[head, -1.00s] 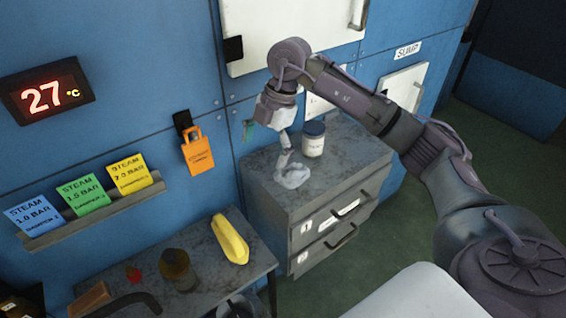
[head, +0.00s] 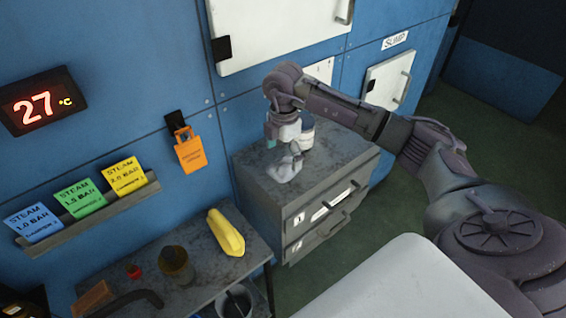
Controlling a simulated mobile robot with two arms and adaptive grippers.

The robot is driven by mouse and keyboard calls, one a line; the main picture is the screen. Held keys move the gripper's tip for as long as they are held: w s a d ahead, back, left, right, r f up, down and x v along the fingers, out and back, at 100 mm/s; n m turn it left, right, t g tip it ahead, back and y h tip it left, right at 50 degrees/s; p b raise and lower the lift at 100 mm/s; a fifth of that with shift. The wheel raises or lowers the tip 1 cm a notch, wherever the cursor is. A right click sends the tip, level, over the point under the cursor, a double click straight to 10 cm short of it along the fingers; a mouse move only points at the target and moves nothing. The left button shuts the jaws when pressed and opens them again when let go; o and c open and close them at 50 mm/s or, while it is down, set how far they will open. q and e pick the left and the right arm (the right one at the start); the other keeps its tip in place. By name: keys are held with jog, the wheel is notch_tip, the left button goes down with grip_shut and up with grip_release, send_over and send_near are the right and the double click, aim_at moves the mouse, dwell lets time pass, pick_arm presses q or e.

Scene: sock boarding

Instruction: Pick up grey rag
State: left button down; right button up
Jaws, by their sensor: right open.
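The grey rag (head: 284,170) lies crumpled on top of the grey drawer cabinet (head: 330,166), near its left front part. My right gripper (head: 293,156) points down at the rag from just above. It is open, and its fingers look at or very near the rag; I cannot tell whether they touch it. The gripper body and fingers hide part of the rag's far side. My left gripper is not in view.
A jar (head: 307,132) stands right behind my right gripper on the cabinet top. A lower bench (head: 205,262) at left holds a yellow item (head: 226,233), a brown jar (head: 175,265) and a small red thing (head: 134,271).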

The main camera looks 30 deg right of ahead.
aim_at(283, 164)
notch_tip(283, 164, down, 2)
jog(key=shift+f+p, duration=0.2)
jog(key=shift+p, duration=0.25)
jog(key=shift+f, duration=0.5)
jog(key=c, duration=1.2)
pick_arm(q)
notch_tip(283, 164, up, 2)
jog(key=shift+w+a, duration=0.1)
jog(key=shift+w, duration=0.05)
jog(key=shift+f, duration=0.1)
pick_arm(e)
jog(key=shift+w+r, duration=0.1)
